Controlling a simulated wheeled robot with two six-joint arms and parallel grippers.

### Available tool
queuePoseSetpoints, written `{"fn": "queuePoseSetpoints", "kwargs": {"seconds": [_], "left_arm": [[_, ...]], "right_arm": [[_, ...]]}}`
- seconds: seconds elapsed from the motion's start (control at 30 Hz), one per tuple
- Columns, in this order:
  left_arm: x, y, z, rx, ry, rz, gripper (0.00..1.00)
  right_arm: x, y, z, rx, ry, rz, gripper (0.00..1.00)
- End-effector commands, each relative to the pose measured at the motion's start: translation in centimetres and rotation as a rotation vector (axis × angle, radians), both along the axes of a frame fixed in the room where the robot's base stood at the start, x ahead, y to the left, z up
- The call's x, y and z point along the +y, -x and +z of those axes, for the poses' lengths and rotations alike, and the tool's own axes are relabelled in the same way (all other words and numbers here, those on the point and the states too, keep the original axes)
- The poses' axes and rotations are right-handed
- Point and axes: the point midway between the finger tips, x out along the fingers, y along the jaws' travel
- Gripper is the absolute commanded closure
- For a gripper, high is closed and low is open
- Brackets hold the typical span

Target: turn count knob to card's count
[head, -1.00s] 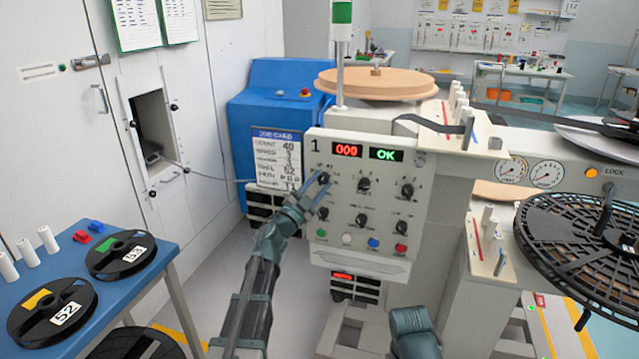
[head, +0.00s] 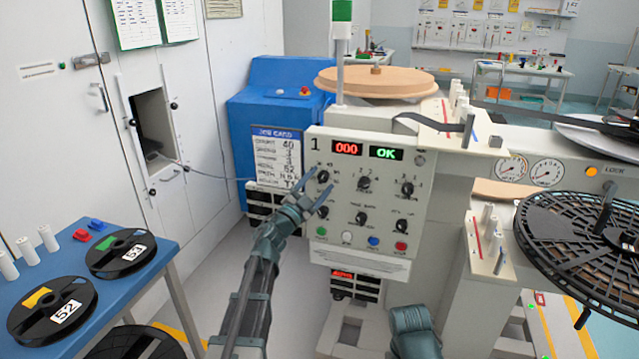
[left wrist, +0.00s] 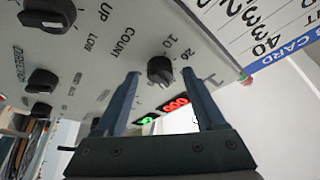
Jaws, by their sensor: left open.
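The black count knob (head: 323,176) is at the upper left of the beige control panel of station 1. It also shows in the left wrist view (left wrist: 160,70), near the word COUNT and the marks 10 and 20. My left gripper (head: 321,188) is open in front of the panel, just below the knob. In the left wrist view its fingertips (left wrist: 160,72) lie either side of the knob, apart from it. Which mark the knob points to is too small to tell. The job card (head: 277,155) beside the panel reads count 40. My right gripper is out of view.
Other black knobs (head: 364,182) are close by on the panel, with coloured buttons (head: 373,242) below. The red display (head: 347,148) reads 000 and the green one (head: 386,153) OK. A blue table (head: 150,268) with reels stands at left.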

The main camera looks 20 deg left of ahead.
Motion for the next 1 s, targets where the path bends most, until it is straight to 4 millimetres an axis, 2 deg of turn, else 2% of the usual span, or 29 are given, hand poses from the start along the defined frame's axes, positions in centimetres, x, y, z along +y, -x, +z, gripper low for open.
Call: {"fn": "queuePoseSetpoints", "kwargs": {"seconds": [0.4,0.53,0.73,1.0], "left_arm": [[2.5,8.0,-2.6,0.001,0.000,0.004,0.29],[3.2,10.0,-3.1,0.000,0.001,0.003,0.29],[3.8,11.8,-3.6,0.000,-0.001,0.001,0.29],[4.1,12.2,-3.7,0.000,0.000,0.000,0.29]], "right_arm": [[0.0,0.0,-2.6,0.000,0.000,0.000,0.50],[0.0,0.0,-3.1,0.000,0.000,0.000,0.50],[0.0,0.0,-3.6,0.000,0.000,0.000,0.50],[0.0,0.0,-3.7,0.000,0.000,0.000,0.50]]}}
